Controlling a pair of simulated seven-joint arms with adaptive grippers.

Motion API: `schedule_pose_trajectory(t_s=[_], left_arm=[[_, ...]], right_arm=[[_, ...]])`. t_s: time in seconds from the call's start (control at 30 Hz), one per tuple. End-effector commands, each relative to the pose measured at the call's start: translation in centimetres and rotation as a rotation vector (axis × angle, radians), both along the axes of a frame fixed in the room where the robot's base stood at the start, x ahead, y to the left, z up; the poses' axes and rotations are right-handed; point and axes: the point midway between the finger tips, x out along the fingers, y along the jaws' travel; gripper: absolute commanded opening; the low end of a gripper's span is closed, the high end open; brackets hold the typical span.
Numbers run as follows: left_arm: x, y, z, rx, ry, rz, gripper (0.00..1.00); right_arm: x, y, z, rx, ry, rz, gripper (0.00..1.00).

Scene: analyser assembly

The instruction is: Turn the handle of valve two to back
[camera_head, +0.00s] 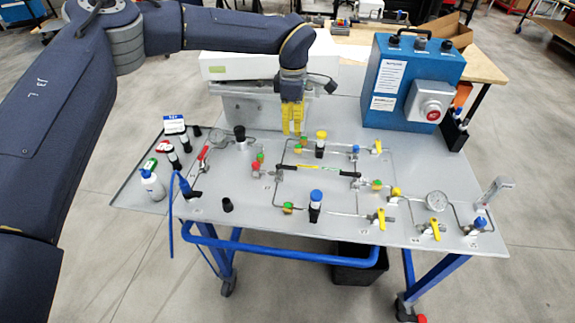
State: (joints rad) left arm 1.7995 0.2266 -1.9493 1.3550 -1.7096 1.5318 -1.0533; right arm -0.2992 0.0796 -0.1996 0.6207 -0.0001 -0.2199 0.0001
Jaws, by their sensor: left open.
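My left gripper (292,130) has yellow fingers, points down and is open with nothing seen between the fingers. It is over the back middle of the grey panel table (150,203), just behind the pipework. The table carries several small valves. Yellow handles show at the back right (377,147), front middle (380,217) and front right (436,228). A red handle (202,152) is at the left. I cannot read any label, so I cannot tell which one is valve two. My right gripper is not in view.
A blue box (390,82) with a red button stands at the back right. A white box on a metal stand (245,105) is behind my left gripper. Round gauges and black-and-coloured knobs (315,207) rise from the panel.

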Motion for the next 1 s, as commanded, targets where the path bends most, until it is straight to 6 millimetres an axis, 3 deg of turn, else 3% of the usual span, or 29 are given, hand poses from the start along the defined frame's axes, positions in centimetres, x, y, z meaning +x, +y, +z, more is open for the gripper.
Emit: schedule_pose_trajectory(t_s=[0.27, 1.0], left_arm=[[0.0, 0.7, -2.2, 0.029, 0.004, 0.0, 0.36], [-0.1, 0.6, -14.7, 0.025, 0.002, 0.001, 0.36]], right_arm=[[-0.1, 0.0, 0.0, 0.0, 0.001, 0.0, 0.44], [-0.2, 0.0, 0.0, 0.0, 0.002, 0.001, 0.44]])
